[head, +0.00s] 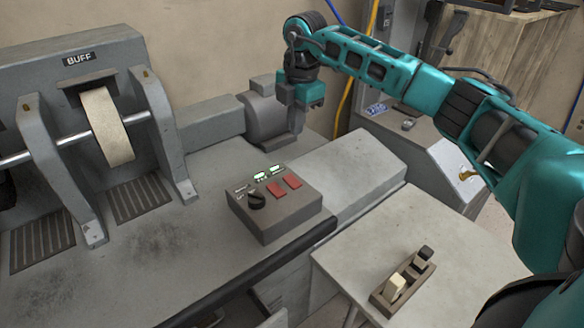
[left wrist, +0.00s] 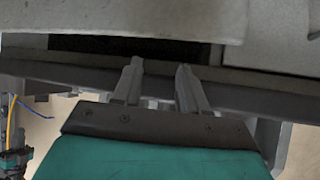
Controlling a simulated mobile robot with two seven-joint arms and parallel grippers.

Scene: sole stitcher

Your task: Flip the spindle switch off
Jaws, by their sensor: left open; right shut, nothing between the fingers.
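A brown control box (head: 290,222) sits on the grey bench beside the buffing machine. Its sloped top carries two red switches (head: 284,186), two lit green indicators (head: 267,172) and a black knob (head: 256,201). The labels are too small to read, so I cannot tell which red switch is the spindle one. My right gripper (head: 297,122) hangs pointing down behind the box, above the back of the bench near the motor, shut and empty, apart from the switches. My left gripper (left wrist: 160,86) shows only in the left wrist view, open and empty, near a grey edge.
The buffing wheel (head: 107,126) on its shaft stands at the left between grey brackets. A grey motor (head: 268,118) stands behind the box. A side table (head: 455,240) at the lower right holds a small wooden block tool (head: 404,283). The bench top around the box is mostly clear.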

